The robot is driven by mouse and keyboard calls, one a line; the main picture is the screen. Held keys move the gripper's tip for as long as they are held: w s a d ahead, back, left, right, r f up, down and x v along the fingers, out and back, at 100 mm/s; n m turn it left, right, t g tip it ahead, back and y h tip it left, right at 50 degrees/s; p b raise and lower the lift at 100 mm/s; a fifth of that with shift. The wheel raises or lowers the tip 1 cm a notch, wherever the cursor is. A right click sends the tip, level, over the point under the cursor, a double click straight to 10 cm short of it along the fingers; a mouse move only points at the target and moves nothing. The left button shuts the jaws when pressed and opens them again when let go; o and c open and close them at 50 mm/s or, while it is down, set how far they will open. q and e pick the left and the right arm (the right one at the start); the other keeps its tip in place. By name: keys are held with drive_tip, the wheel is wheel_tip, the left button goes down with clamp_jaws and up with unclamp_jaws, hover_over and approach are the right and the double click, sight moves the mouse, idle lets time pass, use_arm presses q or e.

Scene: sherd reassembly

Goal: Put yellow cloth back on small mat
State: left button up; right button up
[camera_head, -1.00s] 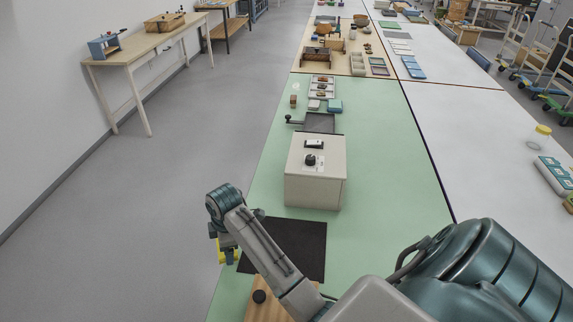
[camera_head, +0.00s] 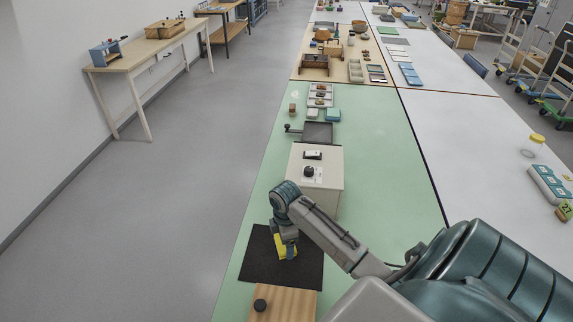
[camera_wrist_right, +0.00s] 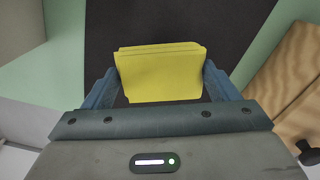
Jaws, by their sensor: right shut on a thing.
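The yellow cloth (camera_head: 281,247) is a folded pad. My right gripper (camera_head: 287,254) is shut on it, and it fills the space between the two fingers in the wrist view (camera_wrist_right: 158,75). The small mat (camera_head: 262,268) is a dark, almost black rectangle on the green table top. The cloth is over the mat, in its upper middle part in the head view. I cannot tell whether the cloth touches the mat. The mat also shows behind the cloth in the wrist view (camera_wrist_right: 215,25). My left gripper is not in view.
A white box (camera_head: 328,183) with a dark knob stands just beyond the mat. A wooden board (camera_head: 290,305) with a black knob (camera_head: 260,305) lies at the mat's near side. The green table's left edge runs close to the mat. A grey tray (camera_head: 318,132) lies farther back.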

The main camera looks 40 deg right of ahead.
wheel_tip(320, 180, down, 2)
drive_tip(key=shift+s+d+f+p, duration=0.1)
drive_tip(key=shift+f+p, duration=0.15)
drive_tip(key=shift+p, duration=0.35)
drive_tip(key=shift+f, duration=0.55)
drive_tip(key=o, duration=0.8)
wheel_tip(320, 180, up, 11)
drive_tip(key=shift+r+b, duration=0.1)
drive_tip(key=shift+b, duration=1.15)
drive_tip(key=shift+r, duration=0.4)
